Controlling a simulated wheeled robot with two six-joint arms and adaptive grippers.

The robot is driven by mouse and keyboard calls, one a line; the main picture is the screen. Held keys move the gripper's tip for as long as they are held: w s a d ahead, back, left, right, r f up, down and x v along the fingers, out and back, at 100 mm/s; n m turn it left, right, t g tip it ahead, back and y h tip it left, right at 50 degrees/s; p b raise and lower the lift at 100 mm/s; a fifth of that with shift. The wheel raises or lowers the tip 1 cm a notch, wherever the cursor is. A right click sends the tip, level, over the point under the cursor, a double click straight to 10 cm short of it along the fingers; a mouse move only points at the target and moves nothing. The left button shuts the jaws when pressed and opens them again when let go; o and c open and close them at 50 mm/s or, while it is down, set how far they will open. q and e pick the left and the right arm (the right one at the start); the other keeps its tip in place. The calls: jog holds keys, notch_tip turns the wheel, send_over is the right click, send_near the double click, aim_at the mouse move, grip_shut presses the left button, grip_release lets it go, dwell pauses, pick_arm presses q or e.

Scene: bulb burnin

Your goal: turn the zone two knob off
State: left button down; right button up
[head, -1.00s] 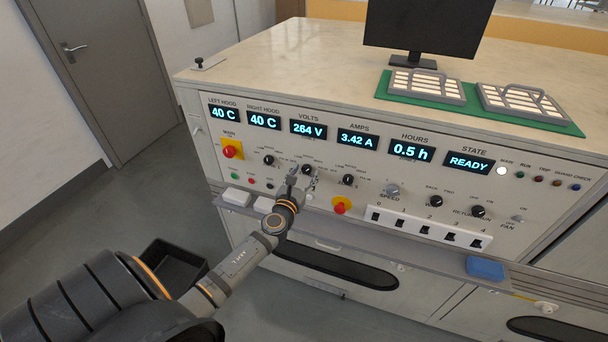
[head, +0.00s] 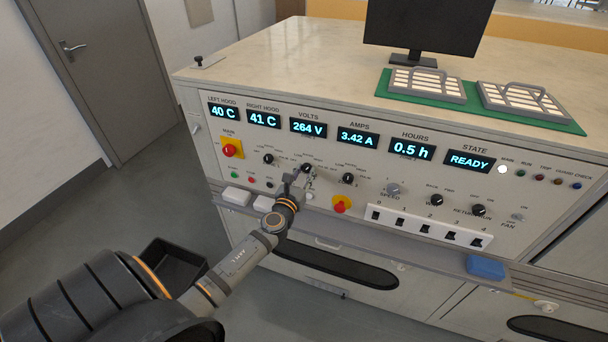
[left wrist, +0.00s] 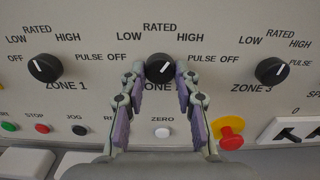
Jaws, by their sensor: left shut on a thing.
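The zone two knob (left wrist: 160,68) is black and round with a white pointer line, which points to the upper right, toward the HIGH side of its RATED mark. In the head view the knob (head: 307,168) sits in the middle of the knob row. My left gripper (left wrist: 160,77) has a fingertip on each side of the knob and is shut on it. In the head view the left gripper (head: 305,175) reaches the panel at this knob and covers its lower part. The fingers partly cover the ZONE 2 label. My right gripper is not in view.
The zone one knob (left wrist: 45,68) and zone three knob (left wrist: 271,70) stand to either side. A red emergency button (left wrist: 231,138) on yellow is at lower right, and a white ZERO button (left wrist: 162,132) is below.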

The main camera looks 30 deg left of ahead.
pick_arm(q)
jog(key=n+b, duration=0.2)
jog(key=n, duration=0.4)
jog(key=shift+f, duration=0.1)
jog(key=n+b, duration=0.2)
jog(key=n, duration=0.3)
jog(key=shift+d+n, duration=0.1)
jog(key=shift+n, duration=0.2)
jog(key=n+b, duration=0.3)
jog(key=n, duration=0.3)
jog(key=shift+r+n+b, duration=0.2)
jog(key=shift+n+b, duration=0.6)
jog(key=shift+n, duration=1.6)
jog(key=c, duration=1)
grip_release()
jog(key=shift+r, duration=0.1)
